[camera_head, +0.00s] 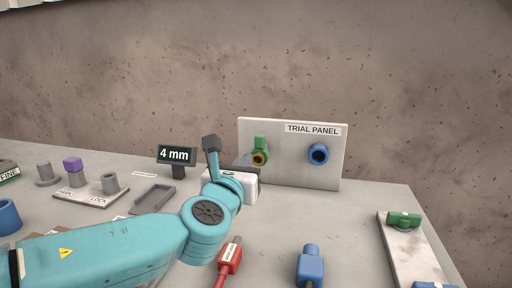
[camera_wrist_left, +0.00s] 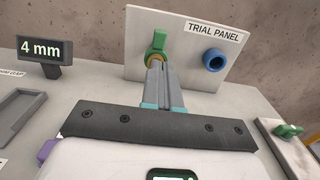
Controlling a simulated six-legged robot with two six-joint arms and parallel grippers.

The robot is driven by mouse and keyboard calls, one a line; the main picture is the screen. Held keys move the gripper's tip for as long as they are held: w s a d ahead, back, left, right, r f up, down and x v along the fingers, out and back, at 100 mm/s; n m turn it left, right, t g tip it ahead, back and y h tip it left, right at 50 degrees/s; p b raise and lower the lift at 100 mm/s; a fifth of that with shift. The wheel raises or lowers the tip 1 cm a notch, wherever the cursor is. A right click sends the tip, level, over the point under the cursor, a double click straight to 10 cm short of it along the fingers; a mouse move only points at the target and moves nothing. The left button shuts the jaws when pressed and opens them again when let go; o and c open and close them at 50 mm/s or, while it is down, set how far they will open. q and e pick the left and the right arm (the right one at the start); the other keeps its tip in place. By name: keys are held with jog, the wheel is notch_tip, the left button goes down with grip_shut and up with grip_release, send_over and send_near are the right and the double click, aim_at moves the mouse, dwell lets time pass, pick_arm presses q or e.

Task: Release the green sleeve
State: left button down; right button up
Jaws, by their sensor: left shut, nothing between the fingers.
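The green sleeve (camera_head: 261,142) is on the upright white trial panel (camera_head: 290,165), around or just above a yellowish ring. In the left wrist view the green sleeve (camera_wrist_left: 159,40) stands just beyond my fingertips, which hide part of the ring. My left gripper (camera_head: 247,160) reaches toward the panel, and its grey fingers (camera_wrist_left: 156,62) are together with nothing between them. I cannot tell whether the tips touch the sleeve. My right gripper is in neither view.
A blue socket (camera_head: 318,154) is to the right on the panel. A red connector (camera_head: 229,257) and a blue connector (camera_head: 310,266) lie in front. A "4 mm" sign (camera_head: 175,156) and a grey tray (camera_head: 153,198) stand left. A plate with a green part (camera_head: 404,220) lies right.

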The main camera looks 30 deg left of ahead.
aim_at(258, 140)
pick_arm(q)
jog(key=x, duration=1)
jog(key=shift+w, duration=0.15)
jog(key=shift+w, duration=0.1)
jog(key=x, duration=0.2)
jog(key=shift+w+a+p, duration=0.1)
jog(key=shift+w+p, duration=0.15)
jog(key=shift+p, duration=0.1)
jog(key=shift+s+r, duration=0.1)
jog(key=shift+r, duration=0.1)
